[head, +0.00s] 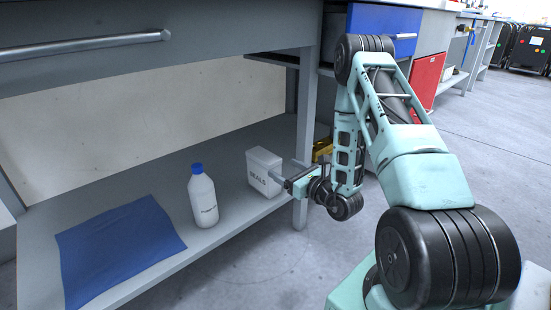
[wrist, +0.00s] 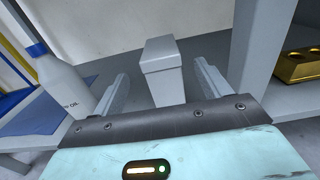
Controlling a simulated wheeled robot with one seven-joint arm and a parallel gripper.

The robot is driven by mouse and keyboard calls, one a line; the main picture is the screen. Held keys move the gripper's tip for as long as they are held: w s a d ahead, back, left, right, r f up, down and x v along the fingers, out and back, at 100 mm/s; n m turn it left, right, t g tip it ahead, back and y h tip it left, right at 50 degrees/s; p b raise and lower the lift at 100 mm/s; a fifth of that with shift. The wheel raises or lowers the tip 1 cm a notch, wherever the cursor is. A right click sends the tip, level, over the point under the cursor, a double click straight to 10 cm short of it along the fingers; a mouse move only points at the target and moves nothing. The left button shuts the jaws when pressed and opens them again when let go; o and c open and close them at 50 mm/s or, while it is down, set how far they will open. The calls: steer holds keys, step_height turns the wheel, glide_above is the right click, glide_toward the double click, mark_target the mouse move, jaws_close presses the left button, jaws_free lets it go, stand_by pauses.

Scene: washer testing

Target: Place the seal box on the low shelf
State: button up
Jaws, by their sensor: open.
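The white seal box (head: 262,172), lettered "SEALS", stands upright on the low shelf (head: 243,215) under the workbench, near the shelf's right end. In the wrist view the box (wrist: 162,72) lies straight ahead, between the two fingers, with a gap on each side. My gripper (head: 280,179) is open at the box's right side in the head view. It also shows in the wrist view (wrist: 162,78), with nothing clamped. The box appears to rest on the shelf; its underside is hidden.
A white bottle with a blue cap (head: 203,196) stands left of the box, and a blue cloth (head: 118,248) lies farther left. A bench leg (head: 305,130) is close to my gripper. A gold tray-like object (wrist: 298,66) sits right of the leg. Bare shelf lies behind the bottle.

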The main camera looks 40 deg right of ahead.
steer(key=s+a+r+n+g+y, duration=0.1)
steer(key=a+r+n+g+y, duration=0.2)
steer(key=a, duration=0.4)
steer(key=a+r+n+g+y, duration=0.1)
steer(key=a+r+n+y, duration=0.25)
steer(key=a+y, duration=0.35)
steer(key=s+a+r+n+g+y, duration=0.1)
steer(key=a+r+n+g+y, duration=0.2)
steer(key=a, duration=0.5)
steer(key=s+a+r+n+g+y, duration=0.3)
steer(key=s+a+n+g, duration=0.7)
steer(key=a+n, duration=0.15)
steer(key=s+a+n+g+h, duration=0.1)
steer(key=s+a+n+h, duration=0.1)
steer(key=s+n+h, duration=1.3)
steer(key=n+h, duration=0.1)
steer(key=n, duration=0.6)
steer(key=shift+r, duration=0.2)
